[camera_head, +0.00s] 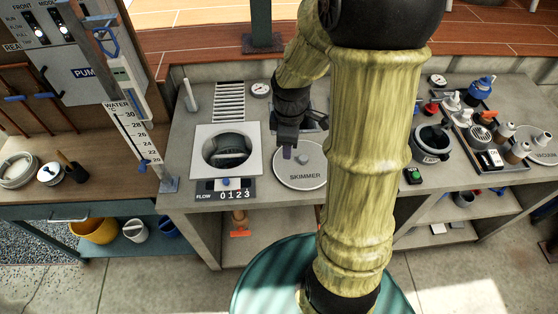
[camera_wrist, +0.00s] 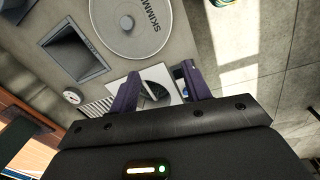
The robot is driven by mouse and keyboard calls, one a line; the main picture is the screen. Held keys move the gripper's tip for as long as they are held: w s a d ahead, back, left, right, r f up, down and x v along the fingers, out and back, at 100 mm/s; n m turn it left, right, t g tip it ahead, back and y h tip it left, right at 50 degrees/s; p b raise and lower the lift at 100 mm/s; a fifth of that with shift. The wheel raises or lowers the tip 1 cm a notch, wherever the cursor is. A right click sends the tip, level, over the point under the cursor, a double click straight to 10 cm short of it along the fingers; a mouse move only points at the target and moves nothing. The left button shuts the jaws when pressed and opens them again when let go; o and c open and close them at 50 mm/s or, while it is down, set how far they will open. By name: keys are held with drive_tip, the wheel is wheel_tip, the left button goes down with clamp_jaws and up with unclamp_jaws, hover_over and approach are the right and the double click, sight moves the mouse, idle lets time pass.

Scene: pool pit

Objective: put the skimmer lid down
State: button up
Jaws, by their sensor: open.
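The skimmer lid (camera_head: 310,178) is a round grey disc marked SKIMMER with a small knob. It lies flat on the grey counter, right of the white square frame (camera_head: 200,135) with its round dark opening. The lid also shows at the top of the wrist view (camera_wrist: 120,35), its edge cut off. My gripper (camera_head: 288,152) is near the lid's upper left edge in the head view. In the wrist view my gripper (camera_wrist: 165,85) has its two purple fingers spread, with nothing between them; the frame's opening shows beyond the gap. The gripper appears apart from the lid.
A rectangular recess (camera_wrist: 75,50) and a gauge (camera_head: 261,89) are near the lid. A flow counter (camera_head: 226,190) is before the frame. A dark pot (camera_head: 431,145) and several bottles crowd the right counter. My arm hides part of the counter's middle.

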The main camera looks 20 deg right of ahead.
drive_tip(key=s+a+r+m+t, duration=0.1)
drive_tip(key=s+a+m, duration=0.4)
drive_tip(key=m, duration=0.7)
drive_tip(key=shift+s+a+r, duration=0.25)
drive_tip(key=shift+s+r, duration=0.5)
drive_tip(key=shift+s, duration=0.35)
